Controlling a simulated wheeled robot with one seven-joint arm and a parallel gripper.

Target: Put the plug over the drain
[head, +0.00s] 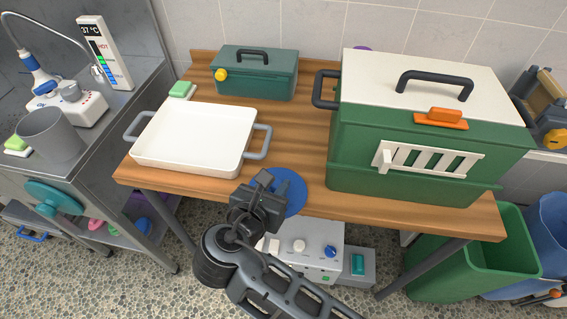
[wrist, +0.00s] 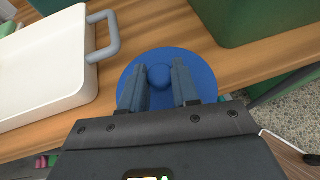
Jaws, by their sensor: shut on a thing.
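The plug (head: 293,190) is a flat blue disc with a round knob in its middle. My gripper (head: 266,184) is shut on this knob. In the wrist view the two fingers of my gripper (wrist: 159,72) stand on either side of the knob, and the plug (wrist: 160,55) shows around them. The plug is at the front edge of the wooden table, between the white tray and the green kennel. I cannot tell whether it touches the tabletop. I cannot make out a drain in either view.
The white tray (head: 150,158) with grey handles is left of the plug. The green kennel (head: 350,165) stands right. A teal box (head: 280,82) and a green sponge (head: 183,90) are behind. A steel counter (head: 112,103) is at far left. Bare wood lies behind the plug.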

